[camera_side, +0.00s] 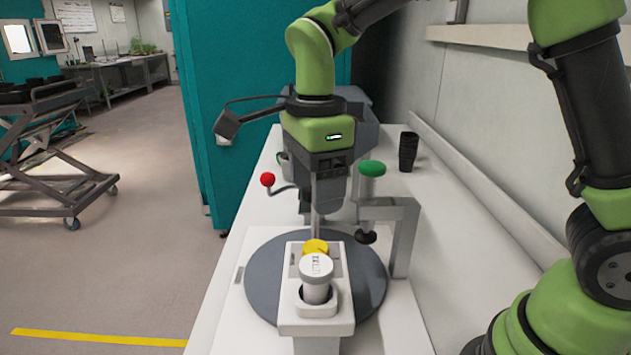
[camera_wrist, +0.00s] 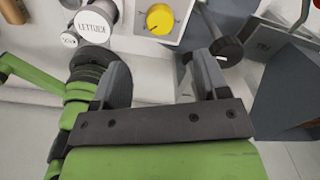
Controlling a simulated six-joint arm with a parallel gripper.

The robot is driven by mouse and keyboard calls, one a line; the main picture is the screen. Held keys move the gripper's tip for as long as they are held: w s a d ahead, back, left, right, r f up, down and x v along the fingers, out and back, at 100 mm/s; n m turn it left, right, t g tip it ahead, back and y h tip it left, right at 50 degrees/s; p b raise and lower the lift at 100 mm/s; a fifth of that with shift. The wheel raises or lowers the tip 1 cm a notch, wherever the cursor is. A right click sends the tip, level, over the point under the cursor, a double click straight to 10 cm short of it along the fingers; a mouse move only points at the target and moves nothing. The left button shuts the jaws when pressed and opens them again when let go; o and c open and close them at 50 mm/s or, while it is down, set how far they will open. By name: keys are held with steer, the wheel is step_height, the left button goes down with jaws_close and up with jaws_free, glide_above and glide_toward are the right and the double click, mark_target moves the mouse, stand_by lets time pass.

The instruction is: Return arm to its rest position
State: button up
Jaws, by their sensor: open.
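My gripper (camera_side: 315,222) points down behind the yellow knob in the side view. In the wrist view its two grey fingers (camera_wrist: 162,78) stand apart with nothing between them. The side view shows a white capped container (camera_side: 317,272) upright in a white holder (camera_side: 317,318). Its lettered lid (camera_wrist: 95,22) shows at the top of the wrist view. The yellow knob (camera_side: 315,247) sits just behind the container and also shows in the wrist view (camera_wrist: 160,18). My gripper is apart from the container. I cannot tell how high the fingertips are.
A grey round plate (camera_side: 262,280) lies under the holder. A grey stand (camera_side: 404,238) with a green-topped part (camera_side: 372,168) rises close right of my gripper. A red ball lever (camera_side: 267,180) is left. Dark cups (camera_side: 408,150) stand behind right. A teal cabinet (camera_side: 230,110) borders the left.

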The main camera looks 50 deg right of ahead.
steer(key=s+d+r+n+t+y, duration=0.1)
steer(key=s+d+r+n+t, duration=0.1)
steer(key=s+n, duration=0.6)
steer(key=s+d+r+n+t+y, duration=0.1)
steer(key=s+r+n+t, duration=0.4)
steer(key=n, duration=0.5)
steer(key=s+d, duration=0.1)
steer(key=s, duration=0.1)
steer(key=shift+s+d+r+n, duration=0.3)
steer(key=shift+s+d, duration=0.05)
